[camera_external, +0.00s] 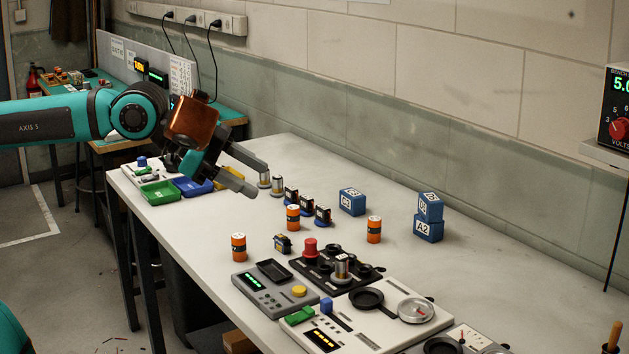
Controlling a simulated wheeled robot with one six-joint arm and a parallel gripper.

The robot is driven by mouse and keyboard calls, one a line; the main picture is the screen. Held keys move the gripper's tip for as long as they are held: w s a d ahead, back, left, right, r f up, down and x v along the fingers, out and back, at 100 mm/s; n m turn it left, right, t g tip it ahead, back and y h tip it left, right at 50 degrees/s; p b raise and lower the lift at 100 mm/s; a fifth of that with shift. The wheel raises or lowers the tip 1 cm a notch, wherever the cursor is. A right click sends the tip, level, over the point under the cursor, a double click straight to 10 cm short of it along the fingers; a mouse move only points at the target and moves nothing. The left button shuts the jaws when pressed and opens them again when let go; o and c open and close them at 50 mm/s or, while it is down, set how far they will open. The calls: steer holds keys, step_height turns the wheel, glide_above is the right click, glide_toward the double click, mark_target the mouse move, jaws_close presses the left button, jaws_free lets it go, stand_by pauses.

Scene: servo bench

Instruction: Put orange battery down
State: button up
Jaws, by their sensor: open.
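Three orange batteries stand upright on the light bench. One (239,247) is near the front edge, one (293,217) is in the middle, and one (374,229) is farther right. My gripper (256,178) is open, with its two grey fingers apart and nothing between them. It hangs above the bench's left part, up and left of the middle battery and apart from all three. I cannot tell which battery the task means.
Black servos (306,207) stand by the middle battery. Trays (160,193) lie at left. A grey device (275,291), black holder (335,267) and white panel (366,320) fill the front. The back right is clear.

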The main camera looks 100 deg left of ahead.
steer(key=s+d+f+t+h, duration=0.1)
steer(key=s+d+f+t, duration=0.1)
steer(key=s+d, duration=0.3)
steer(key=s+d+f+n+t+h, duration=0.1)
steer(key=s+d+t, duration=0.3)
steer(key=s, duration=0.9)
steer(key=shift+d+f+n, duration=0.3)
steer(key=shift+d+f, duration=0.3)
steer(key=shift+d, duration=0.25)
steer(key=o, duration=1.1)
steer(key=shift+s+a+f+n+g+y, duration=1.15)
steer(key=shift+s+a+f+n+g, duration=0.1)
steer(key=shift+s+a, duration=1.4)
steer(key=shift+s+a+f+n+g+y, duration=1.15)
steer(key=shift+s+a+f+n+y, duration=0.1)
steer(key=shift+s+a, duration=1.4)
steer(key=shift+s+a+f+n+g+y, duration=1.1)
steer(key=shift+s+a+f+n+g, duration=0.15)
steer(key=shift+s+a, duration=1.4)
steer(key=shift+w, duration=0.1)
